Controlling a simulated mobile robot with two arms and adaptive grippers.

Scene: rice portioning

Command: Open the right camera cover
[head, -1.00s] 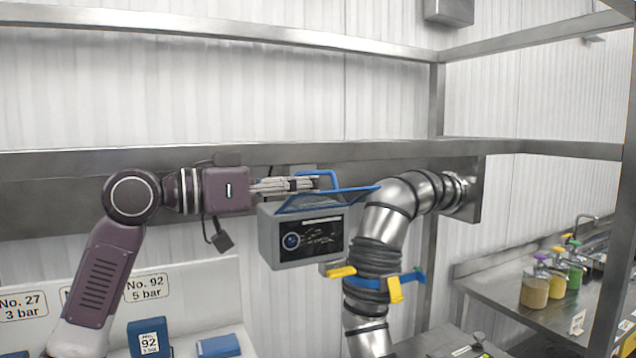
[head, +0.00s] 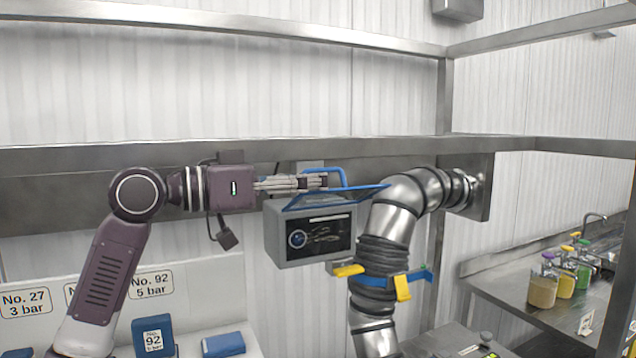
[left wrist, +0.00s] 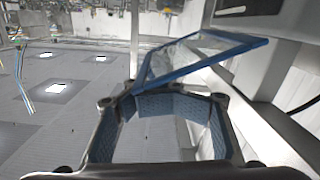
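The grey camera box (head: 285,245) hangs under the steel beam, with a round lens behind its dark front. Its blue-framed clear cover (head: 365,196) is swung up from the front and sticks out tilted to the right. A blue handle (head: 345,173) rises from the cover. My left gripper (head: 322,181) is level at the handle, above the box; touching cannot be told. In the left wrist view, the cover (left wrist: 258,45) slants just beyond the fingers (left wrist: 170,95). Whether the fingertips meet or hold anything is unclear. My right gripper is out of view.
A steel pipe with black bellows (head: 380,260) and yellow and blue clamps stands close right of the box. The steel beam (head: 400,151) runs behind and above. Blue boxes (head: 224,345) lie below left. Several bottles (head: 543,290) stand on a bench at right.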

